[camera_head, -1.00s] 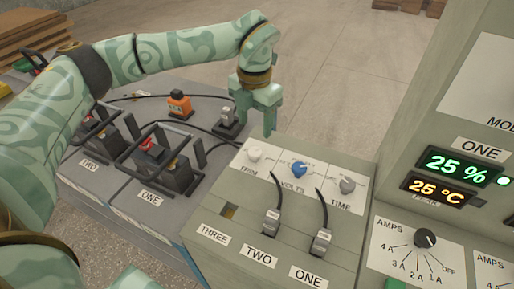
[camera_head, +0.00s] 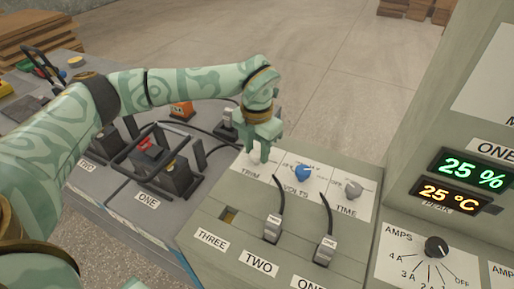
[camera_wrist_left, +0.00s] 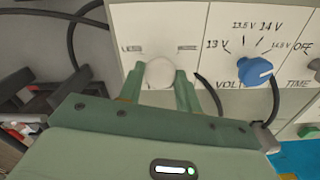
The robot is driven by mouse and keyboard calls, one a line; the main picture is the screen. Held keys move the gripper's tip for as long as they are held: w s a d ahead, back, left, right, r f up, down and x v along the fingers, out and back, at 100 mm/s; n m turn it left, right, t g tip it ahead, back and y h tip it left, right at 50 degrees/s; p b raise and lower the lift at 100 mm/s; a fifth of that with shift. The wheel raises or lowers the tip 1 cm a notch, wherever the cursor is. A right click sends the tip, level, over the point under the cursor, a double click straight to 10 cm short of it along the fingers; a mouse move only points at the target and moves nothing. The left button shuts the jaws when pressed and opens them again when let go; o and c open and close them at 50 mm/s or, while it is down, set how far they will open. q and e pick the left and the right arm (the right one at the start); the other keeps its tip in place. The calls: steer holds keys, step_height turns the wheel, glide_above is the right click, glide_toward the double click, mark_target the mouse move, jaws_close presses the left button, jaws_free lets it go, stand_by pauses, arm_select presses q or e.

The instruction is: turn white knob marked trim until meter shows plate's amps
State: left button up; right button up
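The white knob (camera_head: 256,158) marked TRIM is on the sloped panel (camera_head: 330,225). My left gripper (camera_head: 257,152) is down over it from above. In the left wrist view the white knob (camera_wrist_left: 159,73) sits between the two fingertips, which lie against its sides with no clear gap. LESS is readable left of it; the label on its right is too small to read. The display of unit ONE (camera_head: 464,178) shows 25 % and 25 °C. No amps meter or plate with amps is readable. My right gripper is not in view.
A blue VOLTS knob (camera_head: 303,173) and a grey TIME knob (camera_head: 352,189) are right of the white one. Cable plugs (camera_head: 273,228) stand in slots labelled TWO and ONE. A black AMPS dial (camera_head: 437,247) is at right. Battery bays (camera_head: 160,165) lie at left.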

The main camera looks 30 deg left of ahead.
mark_target(257, 153)
arm_select(q)
steer(key=m+p, duration=0.1)
steer(key=p, duration=0.1)
steer(key=m+p, duration=0.2)
steer(key=shift+r+m+p, duration=0.3)
steer(key=shift+r+p, duration=0.1)
steer(key=shift+f+m, duration=0.2)
steer(key=shift+m, duration=0.1)
steer(key=shift+f, duration=0.15)
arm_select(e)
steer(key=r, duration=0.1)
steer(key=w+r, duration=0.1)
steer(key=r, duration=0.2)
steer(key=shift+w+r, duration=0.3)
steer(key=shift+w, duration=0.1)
arm_select(q)
steer(key=o, duration=1)
steer(key=shift+c, duration=0.2)
step_height(257, 153, up, 16)
steer(key=p, duration=0.4)
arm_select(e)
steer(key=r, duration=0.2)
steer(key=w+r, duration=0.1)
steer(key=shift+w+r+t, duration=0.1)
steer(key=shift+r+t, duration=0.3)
